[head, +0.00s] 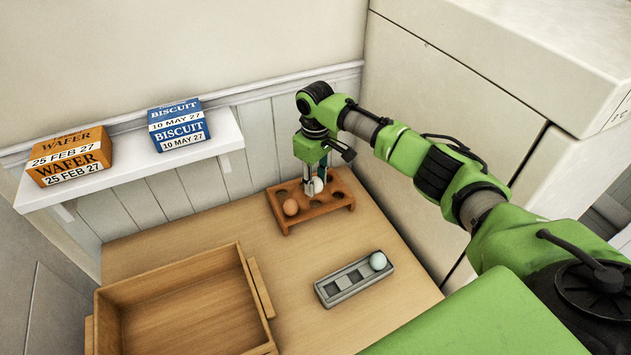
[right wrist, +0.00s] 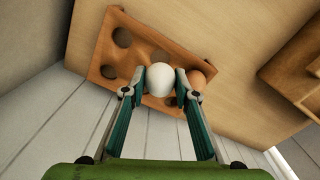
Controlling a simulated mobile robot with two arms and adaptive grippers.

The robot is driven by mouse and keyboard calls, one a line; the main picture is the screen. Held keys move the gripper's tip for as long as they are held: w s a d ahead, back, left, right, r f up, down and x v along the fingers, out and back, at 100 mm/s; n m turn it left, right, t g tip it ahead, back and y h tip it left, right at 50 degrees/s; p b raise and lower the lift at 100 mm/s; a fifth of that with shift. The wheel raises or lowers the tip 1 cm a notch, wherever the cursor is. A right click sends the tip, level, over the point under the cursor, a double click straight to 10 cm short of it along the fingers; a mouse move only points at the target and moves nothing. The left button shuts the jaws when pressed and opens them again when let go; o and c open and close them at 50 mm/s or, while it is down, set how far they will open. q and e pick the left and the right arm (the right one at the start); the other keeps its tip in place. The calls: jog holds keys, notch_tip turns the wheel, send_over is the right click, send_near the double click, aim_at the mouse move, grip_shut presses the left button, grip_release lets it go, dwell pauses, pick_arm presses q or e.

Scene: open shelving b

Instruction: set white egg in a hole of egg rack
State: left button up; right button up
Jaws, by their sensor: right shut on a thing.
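The white egg (head: 316,186) is between the fingers of my right gripper (head: 315,188), over the egg rack. It also shows in the right wrist view (right wrist: 161,79), with a fingertip on each side. The egg rack (head: 318,209) is an orange-brown wooden block with round holes, standing on the table near the back wall. A brown egg (head: 291,207) sits in a hole at its left. Other holes in the rack are empty. I cannot tell whether the white egg touches the rack. My left gripper is not in view.
A grey tray (head: 340,293) with square compartments holds a pale blue egg (head: 378,261) at its right end. A wooden crate (head: 180,267) stands at the left. A wall shelf (head: 130,168) holds an orange wafer box (head: 68,156) and a blue biscuit box (head: 178,125).

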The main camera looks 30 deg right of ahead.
jog(key=shift+f, duration=0.2)
dwell(0.3)
jog(key=shift+f, duration=0.3)
jog(key=shift+f+b, duration=1)
jog(key=shift+f, duration=1.3)
dwell(1.1)
jog(key=o, duration=0.8)
